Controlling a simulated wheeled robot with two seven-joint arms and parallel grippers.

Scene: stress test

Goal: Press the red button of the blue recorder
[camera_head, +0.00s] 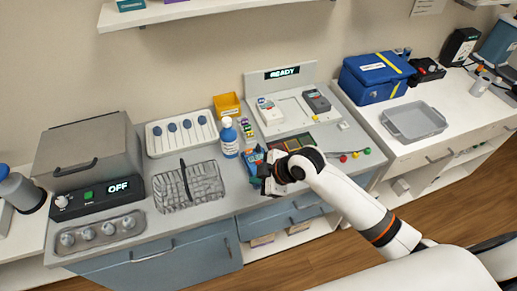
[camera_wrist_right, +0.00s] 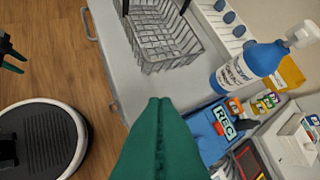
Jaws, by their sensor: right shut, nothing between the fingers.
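The blue recorder (camera_wrist_right: 208,138) with a REC label lies on the counter in the right wrist view, just right of my right gripper (camera_wrist_right: 160,102). That gripper's green fingers are shut and empty, and they cover part of the view below. In the head view the recorder (camera_head: 251,160) is partly hidden behind my right gripper (camera_head: 268,178). I cannot tell whether they touch. My left gripper (camera_wrist_right: 12,58) shows small at the left edge of the wrist view, partly cut off.
A wire basket (camera_head: 205,183) is to the left. A yellow bin (camera_head: 227,105) and a white READY station (camera_head: 292,112) are behind. Colored knobs (camera_head: 355,154) lie right of my right gripper.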

